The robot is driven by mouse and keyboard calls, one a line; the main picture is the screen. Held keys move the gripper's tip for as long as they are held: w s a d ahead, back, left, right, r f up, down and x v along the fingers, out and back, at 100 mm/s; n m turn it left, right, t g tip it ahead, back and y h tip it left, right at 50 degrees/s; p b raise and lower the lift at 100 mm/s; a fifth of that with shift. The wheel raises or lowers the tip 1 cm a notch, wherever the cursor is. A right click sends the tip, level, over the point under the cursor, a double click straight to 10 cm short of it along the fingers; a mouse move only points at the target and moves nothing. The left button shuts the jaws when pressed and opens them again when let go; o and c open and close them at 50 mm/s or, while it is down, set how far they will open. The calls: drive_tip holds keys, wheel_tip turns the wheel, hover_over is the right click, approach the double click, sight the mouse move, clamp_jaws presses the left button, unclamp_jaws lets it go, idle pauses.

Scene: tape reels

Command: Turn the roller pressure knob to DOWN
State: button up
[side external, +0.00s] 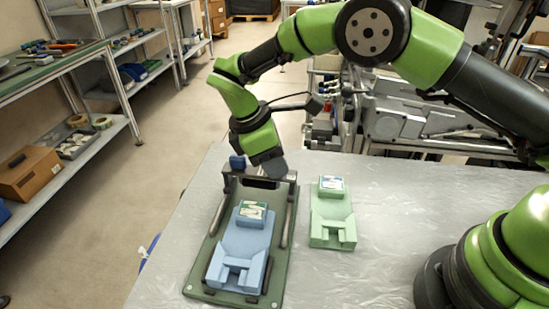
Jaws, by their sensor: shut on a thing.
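A dark green fixture (198,262) lies on the table, with a raised dark frame across its far end. A small blue knob (237,162) stands at the top left of that frame. My gripper (258,168) is at the frame's far end, right beside the knob, and is shut on it as far as I can tell. Its fingertips are hidden or too small to make out. Any UP or DOWN marking and the knob's exact angle cannot be read. A light blue reel holder (247,238) with a small green and white piece sits inside the fixture.
A light green holder (331,215) with a similar piece stands to the right of the fixture. The table (385,225) is clear around it. Shelves with boxes and tools stand at left; grey machinery (420,118) stands behind the table.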

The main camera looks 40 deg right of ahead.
drive_tip(key=m+g+y, duration=0.1)
drive_tip(key=m, duration=0.3)
drive_tip(key=shift+w+d, duration=0.1)
drive_tip(key=shift+w, duration=0.05)
drive_tip(key=m+g+y, duration=0.1)
drive_tip(key=m, duration=0.2)
drive_tip(key=shift+d, duration=0.1)
drive_tip(key=m+y, duration=0.1)
drive_tip(key=m, duration=0.3)
drive_tip(key=shift+d+g, duration=0.15)
drive_tip(key=shift+g, duration=0.15)
drive_tip(key=shift+m+y, duration=0.9)
drive_tip(key=shift+m, duration=1.1)
drive_tip(key=o, duration=0.9)
drive_tip(key=shift+w, duration=0.1)
